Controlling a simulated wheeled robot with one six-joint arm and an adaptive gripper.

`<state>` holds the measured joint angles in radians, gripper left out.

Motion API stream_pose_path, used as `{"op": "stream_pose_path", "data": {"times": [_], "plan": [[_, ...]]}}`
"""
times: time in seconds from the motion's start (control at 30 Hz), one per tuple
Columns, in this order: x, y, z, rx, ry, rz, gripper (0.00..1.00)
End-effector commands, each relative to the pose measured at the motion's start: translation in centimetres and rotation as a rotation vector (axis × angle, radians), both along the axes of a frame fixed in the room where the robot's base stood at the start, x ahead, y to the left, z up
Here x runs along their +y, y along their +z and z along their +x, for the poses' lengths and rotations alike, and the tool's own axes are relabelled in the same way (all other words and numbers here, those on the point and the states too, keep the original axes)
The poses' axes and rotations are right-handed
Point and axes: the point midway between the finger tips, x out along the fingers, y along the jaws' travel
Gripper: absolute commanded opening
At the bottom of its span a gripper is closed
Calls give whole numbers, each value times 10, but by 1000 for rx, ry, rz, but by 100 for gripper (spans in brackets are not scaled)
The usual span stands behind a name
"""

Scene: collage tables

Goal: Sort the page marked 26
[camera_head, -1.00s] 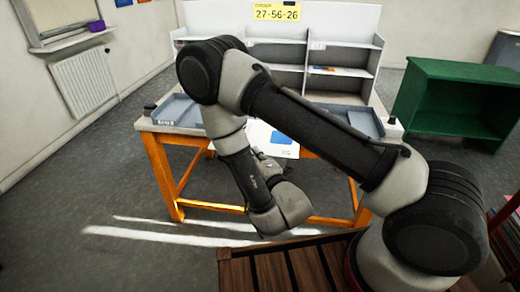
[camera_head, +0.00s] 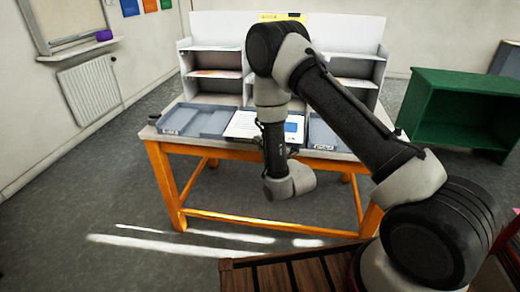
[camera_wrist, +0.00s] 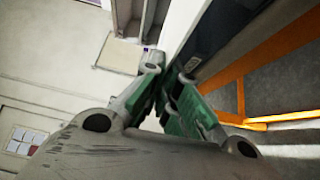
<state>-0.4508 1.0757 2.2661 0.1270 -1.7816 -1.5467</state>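The page (camera_head: 240,124) is a white sheet with a blue patch, seen in the head view at the middle of the table's front edge, over the space between the trays. Its number cannot be read. My forearm covers its middle. My gripper is behind the forearm in the head view; in the wrist view its green-padded fingers (camera_wrist: 168,82) are close together. It appears shut on the page, though the contact is hidden. A blue-grey tray (camera_head: 197,121) lies left of the page and another tray (camera_head: 322,134) lies right. Their labels are too small to read.
The orange-legged table (camera_head: 180,146) carries a white shelf unit (camera_head: 215,48) at the back. The yellow order sign (camera_head: 268,17) is mostly hidden by my arm. A green cabinet (camera_head: 463,79) stands right, a radiator (camera_head: 91,90) left. Floor is clear at front left.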

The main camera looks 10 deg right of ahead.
Motion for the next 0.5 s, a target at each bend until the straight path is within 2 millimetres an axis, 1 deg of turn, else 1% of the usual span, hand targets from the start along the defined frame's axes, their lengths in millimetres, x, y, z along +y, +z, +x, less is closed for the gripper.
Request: {"op": "stream_pose_path", "data": {"times": [0.03, 0.1, 0.47, 0.5], "plan": [[-4, 0, 9, -2, -4, 2, 0], [-8, 0, 21, -2, -3, 2, 0], [-28, 1, 81, -2, -3, 1, 0], [-29, -6, 83, 2, -1, -1, 0]]}}
